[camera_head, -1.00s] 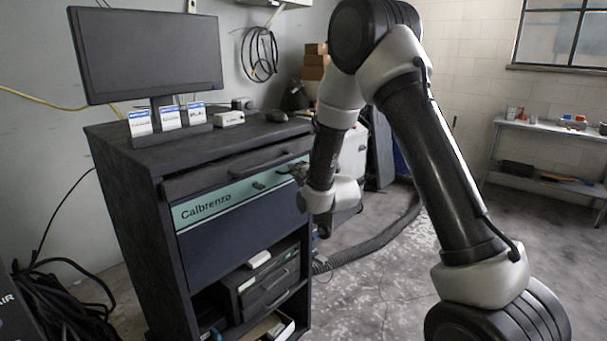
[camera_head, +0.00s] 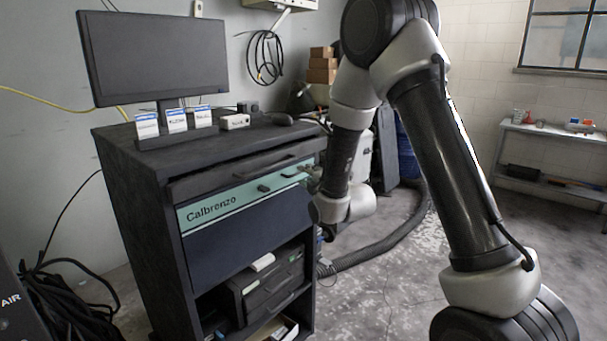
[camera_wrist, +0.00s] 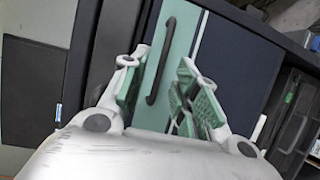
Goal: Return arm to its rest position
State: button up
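My gripper (camera_wrist: 160,68) is open in the wrist view, with its green-padded fingers spread apart and nothing held between them. Beyond the fingers is a teal drawer front (camera_wrist: 182,45) with a black bar handle (camera_wrist: 161,62), seen in the gap. The fingers look clear of the handle, though the exact distance is hard to tell. In the head view my arm (camera_head: 435,160) is raised and bent at the elbow, and its forearm hangs down to the wrist (camera_head: 345,207) beside the cabinet's right front. My gripper's fingers are mostly hidden there behind the wrist.
The dark cabinet (camera_head: 140,215) with a teal "Calbrenzo" panel (camera_head: 230,203) stands close to my wrist. A monitor (camera_head: 155,58) is on top. A thick hose (camera_head: 385,243) lies on the floor behind. A shelf table (camera_head: 550,131) stands at the right. Floor between is open.

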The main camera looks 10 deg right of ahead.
jog(key=v, duration=0.3)
jog(key=s+d+f+m+g+h, duration=0.1)
jog(key=s+f+m+g, duration=0.25)
jog(key=f, duration=0.25)
jog(key=s+f+m+g, duration=0.2)
jog(key=f+m+g, duration=0.15)
jog(key=f, duration=0.25)
jog(key=s+d+m+g+h, duration=0.1)
jog(key=s+d+m+g, duration=0.25)
jog(key=s, duration=0.45)
jog(key=s+d+r+m, duration=0.3)
jog(key=s+r, duration=0.4)
jog(key=s, duration=0.1)
jog(key=s+d+r+m+g+h, duration=0.1)
jog(key=s+d+r+m, duration=0.3)
jog(key=s+r, duration=0.3)
jog(key=s+d+r+m, duration=0.3)
jog(key=s+r, duration=0.4)
jog(key=s, duration=0.3)
jog(key=shift+d+r+m+g+h, duration=0.25)
jog(key=shift+r+m+g+h, duration=0.1)
jog(key=shift+r+h, duration=0.05)
